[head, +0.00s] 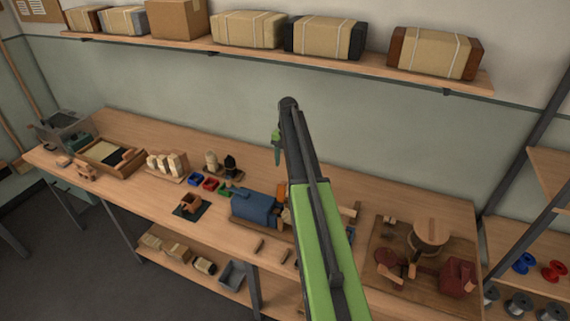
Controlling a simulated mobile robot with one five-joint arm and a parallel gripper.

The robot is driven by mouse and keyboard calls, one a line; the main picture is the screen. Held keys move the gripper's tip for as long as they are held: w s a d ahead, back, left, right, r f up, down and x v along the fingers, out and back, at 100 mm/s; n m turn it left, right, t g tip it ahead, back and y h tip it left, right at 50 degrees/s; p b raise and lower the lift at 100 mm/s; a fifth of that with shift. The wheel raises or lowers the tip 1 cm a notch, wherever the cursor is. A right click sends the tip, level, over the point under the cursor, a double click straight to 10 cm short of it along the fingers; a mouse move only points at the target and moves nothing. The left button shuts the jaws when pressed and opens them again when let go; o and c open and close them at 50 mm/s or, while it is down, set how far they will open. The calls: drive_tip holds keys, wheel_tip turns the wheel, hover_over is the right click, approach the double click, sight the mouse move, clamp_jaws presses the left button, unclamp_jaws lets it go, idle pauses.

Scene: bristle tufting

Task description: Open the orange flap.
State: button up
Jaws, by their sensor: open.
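A small orange piece, which looks like the orange flap (281,190), shows at the right end of a blue box-shaped machine (254,208) on the workbench. My arm passes in front of its right side, so its full shape and whether it stands open or closed cannot be told. My gripper (277,150) hangs from the far end of my arm, pointing down, above the back of the bench. It is open and holds nothing that I can see. In the picture it is above the orange piece and apart from it.
A board with a round wooden drum (429,236) and a dark red block lies at the right. A shelf of wrapped bundles (247,29) runs along the wall above.

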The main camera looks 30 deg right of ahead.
wheel_tip(320, 180, up, 8)
drive_tip(key=p, duration=0.6)
drive_tip(key=shift+w+d, duration=0.3)
drive_tip(key=shift+d, duration=0.1)
drive_tip(key=shift+f, duration=0.2)
